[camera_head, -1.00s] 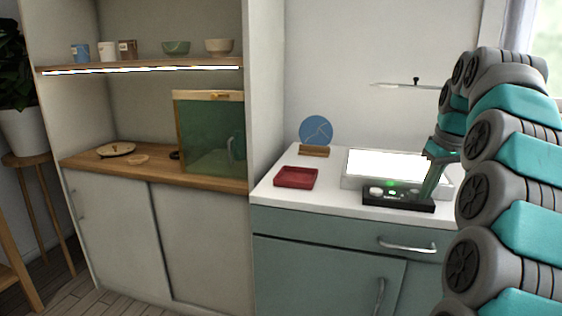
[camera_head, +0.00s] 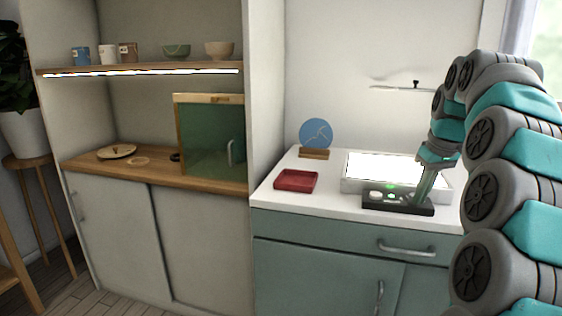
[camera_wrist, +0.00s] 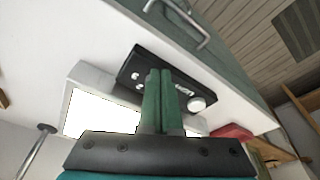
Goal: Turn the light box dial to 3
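The light box (camera_head: 352,184) has a bright white panel and stands on the white counter; it also shows in the wrist view (camera_wrist: 100,112). A black control strip (camera_head: 400,208) lies along its front, with a round white knob (camera_head: 376,195) at its left part and a small green glow. In the wrist view the strip (camera_wrist: 132,64) appears turned around, with the white knob (camera_wrist: 197,104) right of my fingers. My gripper (camera_head: 418,204) is over the strip's right part. Its two green fingers (camera_wrist: 163,72) are together, with nothing visible between them. They hide part of the strip; I cannot tell whether they touch it.
A red tray (camera_head: 296,181) and a blue disc on a wooden stand (camera_head: 316,134) are left of the light box. A drawer handle (camera_head: 406,247) juts from the cabinet front below. A thin wall-mounted piece (camera_head: 402,87) is above. Bare counter lies between tray and strip.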

